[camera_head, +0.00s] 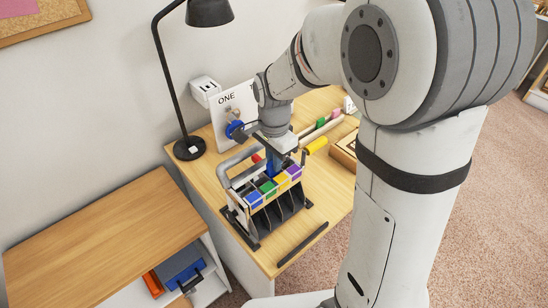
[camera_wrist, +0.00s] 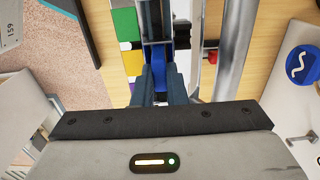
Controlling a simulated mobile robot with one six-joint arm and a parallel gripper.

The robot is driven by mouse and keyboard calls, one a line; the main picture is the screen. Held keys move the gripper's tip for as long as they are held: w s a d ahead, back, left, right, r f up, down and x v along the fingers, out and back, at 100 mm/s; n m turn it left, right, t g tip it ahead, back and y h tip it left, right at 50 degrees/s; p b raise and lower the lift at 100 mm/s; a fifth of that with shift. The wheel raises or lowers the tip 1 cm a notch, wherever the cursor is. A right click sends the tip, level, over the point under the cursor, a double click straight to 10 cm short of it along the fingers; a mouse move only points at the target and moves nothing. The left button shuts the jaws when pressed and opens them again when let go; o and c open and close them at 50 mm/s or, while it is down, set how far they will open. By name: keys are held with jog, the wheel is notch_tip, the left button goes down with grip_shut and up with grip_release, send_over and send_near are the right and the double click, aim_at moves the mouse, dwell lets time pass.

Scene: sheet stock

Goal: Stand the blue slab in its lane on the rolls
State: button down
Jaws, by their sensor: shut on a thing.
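My gripper (camera_head: 276,145) is over the desk, pointing down at the rack, and is shut on the blue slab (camera_head: 273,165). The slab hangs below the jaws at the back part of the rack. The black rack (camera_head: 268,222) has several upright lanes, with blue, green, yellow and purple tags along its top front. The blue tag (camera_head: 254,198) marks the leftmost lane. In the wrist view the jaws (camera_wrist: 158,72) reach over the rack, with the green tag (camera_wrist: 127,23) left of them. The slab's lower edge and the rolls are hidden, so I cannot tell whether they touch.
A grey curved tube (camera_head: 232,160) stands along the rack's left back side. A black lamp (camera_head: 188,148) and a panel marked ONE (camera_head: 228,110) stand behind. A yellow-ended rod (camera_head: 317,145) and a wooden tray (camera_head: 343,153) lie to the right. A black bar (camera_head: 302,245) lies at the desk's front edge.

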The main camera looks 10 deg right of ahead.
jog(key=c, duration=1.4)
grip_release()
jog(key=shift+f, duration=0.1)
jog(key=shift+o, duration=0.5)
jog(key=o, duration=0.4)
notch_tip(320, 180, up, 9)
jog(key=p, duration=0.7)
